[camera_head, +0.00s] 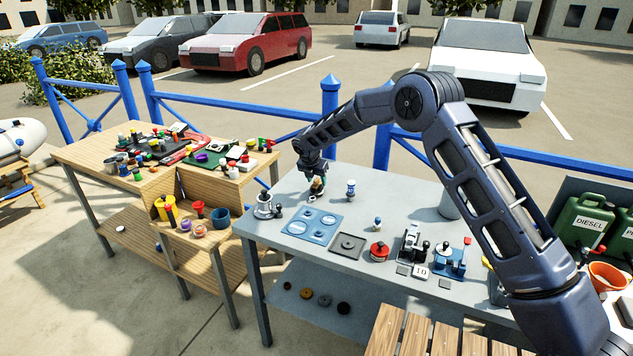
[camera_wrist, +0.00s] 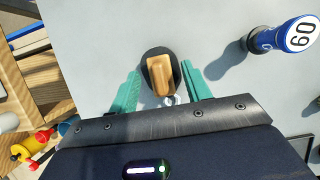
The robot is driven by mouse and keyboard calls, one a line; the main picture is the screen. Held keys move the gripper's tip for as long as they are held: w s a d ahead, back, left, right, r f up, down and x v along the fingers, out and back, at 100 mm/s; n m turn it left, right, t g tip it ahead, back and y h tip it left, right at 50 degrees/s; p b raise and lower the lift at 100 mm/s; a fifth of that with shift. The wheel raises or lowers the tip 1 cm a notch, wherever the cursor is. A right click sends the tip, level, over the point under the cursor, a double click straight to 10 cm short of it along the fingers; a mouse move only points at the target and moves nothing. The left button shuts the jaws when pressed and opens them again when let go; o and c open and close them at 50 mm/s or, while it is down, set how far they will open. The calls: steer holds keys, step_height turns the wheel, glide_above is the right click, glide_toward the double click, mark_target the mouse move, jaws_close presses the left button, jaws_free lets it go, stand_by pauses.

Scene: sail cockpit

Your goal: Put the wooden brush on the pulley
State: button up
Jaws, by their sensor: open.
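The wooden brush (camera_wrist: 160,76) stands on the grey bench top, a tan wooden block on a dark oval base. It also shows small under my gripper in the head view (camera_head: 317,187). My gripper (camera_wrist: 162,88) is open, with one green finger on each side of the brush and visible gaps between. I cannot say for sure which item is the pulley. A silver round fitting (camera_head: 264,207) stands at the bench's left end, and several small discs (camera_head: 324,300) lie on the shelf below.
Blue panels (camera_head: 310,226), a dark square tray (camera_head: 348,245) and a red-topped round part (camera_head: 378,251) lie nearer the front. A crowded wooden table (camera_head: 85,160) stands left. Blue railing runs behind.

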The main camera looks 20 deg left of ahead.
steer(key=v, duration=1.1)
steer(key=shift+s+r, duration=0.1)
